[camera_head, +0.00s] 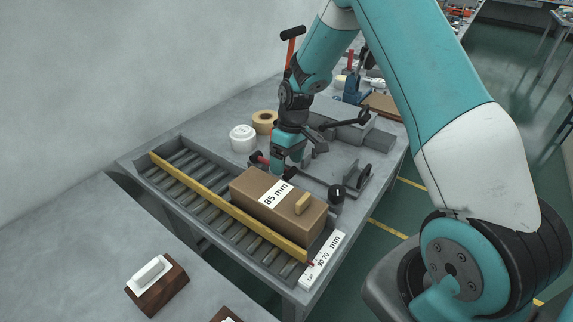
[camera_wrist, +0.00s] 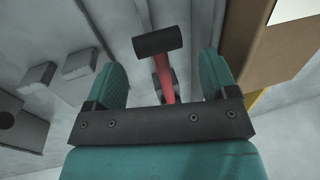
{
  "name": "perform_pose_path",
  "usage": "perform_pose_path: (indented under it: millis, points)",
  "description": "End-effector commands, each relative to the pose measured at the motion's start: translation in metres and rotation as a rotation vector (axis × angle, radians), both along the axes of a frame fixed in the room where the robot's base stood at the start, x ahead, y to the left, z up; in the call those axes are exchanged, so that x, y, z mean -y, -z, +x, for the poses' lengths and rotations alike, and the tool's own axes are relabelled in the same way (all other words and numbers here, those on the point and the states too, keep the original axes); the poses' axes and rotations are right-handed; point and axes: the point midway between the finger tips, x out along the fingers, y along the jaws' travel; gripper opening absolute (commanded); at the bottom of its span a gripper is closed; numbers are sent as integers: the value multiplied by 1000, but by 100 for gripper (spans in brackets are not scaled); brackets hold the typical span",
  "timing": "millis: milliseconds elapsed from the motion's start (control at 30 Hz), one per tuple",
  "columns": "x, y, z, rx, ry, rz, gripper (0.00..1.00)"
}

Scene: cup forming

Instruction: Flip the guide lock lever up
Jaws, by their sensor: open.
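The guide lock lever shows in the wrist view as a red bar with a black cross handle (camera_wrist: 158,41). In the head view a small red and black part (camera_head: 260,160), seemingly the same lever, lies low just left of my gripper. My gripper (camera_head: 284,168) points down at the far end of the carton. In the wrist view my gripper (camera_wrist: 162,76) is open, with the red bar between its two teal fingers and clear gaps on both sides. The yellow guide rail (camera_head: 205,198) runs along the roller bed (camera_head: 185,187).
A brown carton (camera_head: 252,200) labelled 85 mm stands on the rollers, close to my gripper; it also shows in the wrist view (camera_wrist: 250,45). A mm scale (camera_head: 321,262) is at the near end. Tape rolls (camera_head: 243,139), a grey fixture (camera_head: 350,130) and a black knob (camera_head: 337,193) stand nearby.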

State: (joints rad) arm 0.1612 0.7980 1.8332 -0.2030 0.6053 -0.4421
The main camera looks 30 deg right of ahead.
Motion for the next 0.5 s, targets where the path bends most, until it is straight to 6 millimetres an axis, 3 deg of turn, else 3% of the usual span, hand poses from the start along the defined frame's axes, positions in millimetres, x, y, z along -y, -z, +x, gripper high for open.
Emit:
perform_pose_path:
  millis: [200,500]
  points:
    - [-4,17,-1,1,-1,0,79]
    - [-4,18,-1,1,-1,0,77]
